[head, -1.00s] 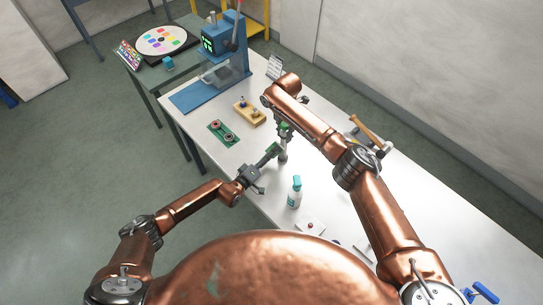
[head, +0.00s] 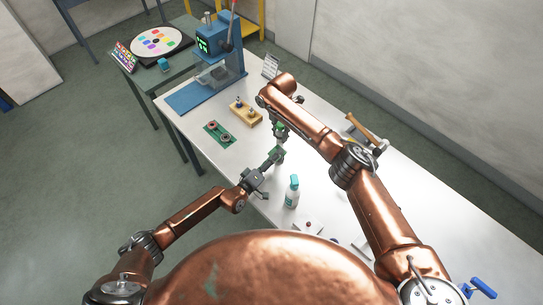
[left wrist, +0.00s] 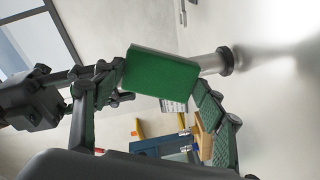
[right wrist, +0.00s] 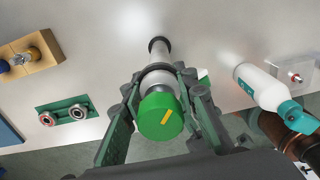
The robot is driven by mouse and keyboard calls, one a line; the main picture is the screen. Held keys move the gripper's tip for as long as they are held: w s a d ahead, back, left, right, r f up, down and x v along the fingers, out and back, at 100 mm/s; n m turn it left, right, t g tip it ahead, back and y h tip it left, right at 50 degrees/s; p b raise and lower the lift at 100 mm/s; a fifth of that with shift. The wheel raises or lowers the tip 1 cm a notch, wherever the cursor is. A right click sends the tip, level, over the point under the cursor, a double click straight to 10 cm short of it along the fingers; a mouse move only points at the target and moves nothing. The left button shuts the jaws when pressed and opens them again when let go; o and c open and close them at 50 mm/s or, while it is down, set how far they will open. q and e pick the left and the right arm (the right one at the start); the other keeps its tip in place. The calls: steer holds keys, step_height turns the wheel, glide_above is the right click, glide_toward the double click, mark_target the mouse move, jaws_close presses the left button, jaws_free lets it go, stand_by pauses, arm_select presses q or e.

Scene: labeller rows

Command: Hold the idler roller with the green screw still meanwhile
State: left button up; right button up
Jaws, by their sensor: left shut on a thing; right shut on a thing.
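The idler roller is a grey cylinder (right wrist: 155,72) with a dark flange at its far end and a wider green screw head (right wrist: 160,118) with a yellow mark at its near end. The exact contacts are partly hidden.
A white bottle with a teal cap (head: 292,192) stands close by on the white table (head: 330,210). A green plate with two rings (head: 219,134) and a wooden block with pegs (head: 245,113) lie farther back. A blue press (head: 215,50) stands at the far end.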

arm_select(q)
steer(key=a+v, duration=0.1)
steer(key=v, duration=0.6)
steer(key=shift+w+f, duration=0.35)
steer(key=shift+f, duration=0.05)
stand_by(0.4)
